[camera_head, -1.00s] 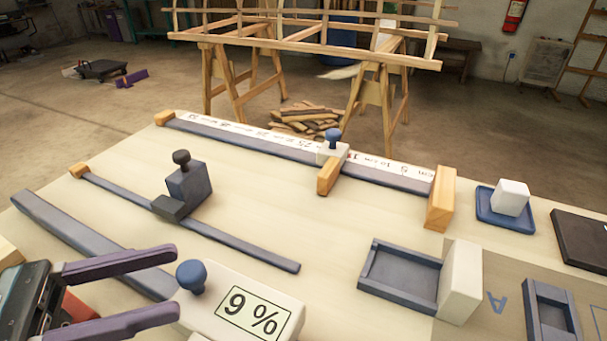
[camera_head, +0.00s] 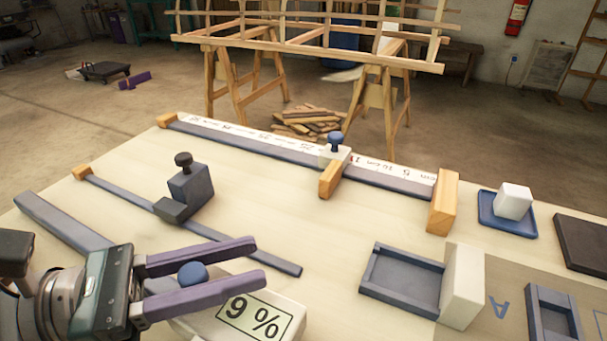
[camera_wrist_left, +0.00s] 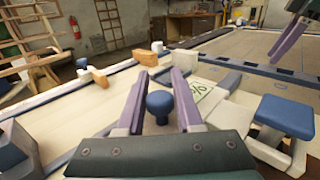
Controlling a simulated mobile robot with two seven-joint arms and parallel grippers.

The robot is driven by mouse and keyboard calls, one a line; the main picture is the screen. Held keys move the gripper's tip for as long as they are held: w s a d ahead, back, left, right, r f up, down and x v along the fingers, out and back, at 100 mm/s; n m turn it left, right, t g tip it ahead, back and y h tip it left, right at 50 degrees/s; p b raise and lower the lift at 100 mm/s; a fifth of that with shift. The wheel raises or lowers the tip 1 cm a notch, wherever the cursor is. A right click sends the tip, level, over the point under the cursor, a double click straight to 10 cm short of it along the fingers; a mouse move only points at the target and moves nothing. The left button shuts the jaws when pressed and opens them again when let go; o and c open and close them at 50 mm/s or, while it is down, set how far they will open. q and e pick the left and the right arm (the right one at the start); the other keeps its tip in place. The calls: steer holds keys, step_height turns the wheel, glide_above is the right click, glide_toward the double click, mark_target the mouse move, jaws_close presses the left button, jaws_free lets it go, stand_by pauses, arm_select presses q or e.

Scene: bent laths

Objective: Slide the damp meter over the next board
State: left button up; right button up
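The damp meter (camera_head: 258,314) is a white block with a blue knob (camera_head: 193,273) and a display reading 9 %. It is at the bottom middle of the head view, at the near end of a blue-grey board (camera_head: 62,223). My left gripper (camera_head: 262,264) is open, its purple fingers on either side of the knob. In the left wrist view the knob (camera_wrist_left: 159,103) stands between the fingers with gaps beside it. The gripper hides part of the meter and board. My right gripper (camera_wrist_left: 292,35) shows only partly in the left wrist view; its opening is unclear.
A thin lath with a dark knobbed block (camera_head: 188,186) lies behind. A ruler rail (camera_head: 290,148) with a knobbed slider (camera_head: 333,160) runs along the far edge. A blue-grey tray (camera_head: 400,283), a white block (camera_head: 462,285) and a blue dish (camera_head: 492,216) stand right.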

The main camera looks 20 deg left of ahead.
arm_select(q)
jaws_close()
stand_by(1.0)
